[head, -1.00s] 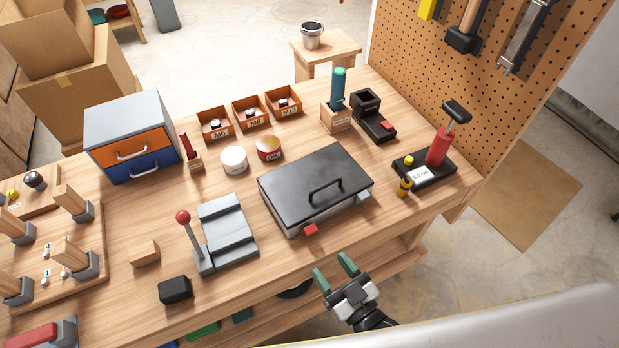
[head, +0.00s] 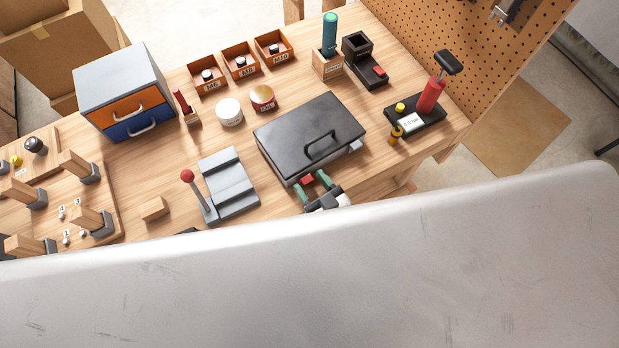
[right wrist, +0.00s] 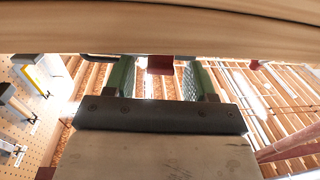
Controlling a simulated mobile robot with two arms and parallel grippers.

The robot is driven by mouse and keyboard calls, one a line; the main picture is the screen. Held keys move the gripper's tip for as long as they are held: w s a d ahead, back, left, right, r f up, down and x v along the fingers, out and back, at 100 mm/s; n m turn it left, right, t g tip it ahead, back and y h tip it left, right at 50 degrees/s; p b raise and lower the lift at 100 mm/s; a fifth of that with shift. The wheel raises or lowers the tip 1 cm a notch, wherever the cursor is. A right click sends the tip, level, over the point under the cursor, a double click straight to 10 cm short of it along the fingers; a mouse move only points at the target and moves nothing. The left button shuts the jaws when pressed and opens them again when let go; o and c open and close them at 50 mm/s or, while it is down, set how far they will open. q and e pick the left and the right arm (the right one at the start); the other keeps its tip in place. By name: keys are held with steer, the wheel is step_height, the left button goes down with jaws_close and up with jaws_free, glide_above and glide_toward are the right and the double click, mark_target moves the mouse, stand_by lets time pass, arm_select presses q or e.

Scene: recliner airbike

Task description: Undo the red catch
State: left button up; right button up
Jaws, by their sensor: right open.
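The red catch (head: 307,180) sits at the front of the black-lidded grey case (head: 290,140) on the bench. The lid is down, with its handle on top. My right gripper (head: 312,185) is open at the case front, with its green fingers on either side of the catch. In the right wrist view, the red catch (right wrist: 160,65) shows between the two green fingers (right wrist: 157,72), with gaps to both. My left gripper is not in view.
A grey fixture (head: 230,187) with a red-knobbed lever stands left of the case. A second catch, pale grey (head: 356,146), is at the case's right front. A red-pump stand (head: 416,118) is farther right. The head view's lower part is blocked.

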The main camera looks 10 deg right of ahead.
steer(key=shift+w+a, duration=0.25)
steer(key=shift+w, duration=0.2)
steer(key=c, duration=0.9)
steer(key=t+b, duration=0.1)
steer(key=b, duration=0.1)
steer(key=f+b, duration=0.1)
steer(key=b, duration=0.2)
steer(key=shift+s+d+f+t+y, duration=0.2)
steer(key=shift+s+t+y, duration=0.1)
steer(key=shift+t+y, duration=0.1)
steer(key=shift+s+r+t+b, duration=0.2)
steer(key=shift+t+b, duration=0.2)
steer(key=shift+b, duration=0.3)
steer(key=shift+r, duration=0.1)
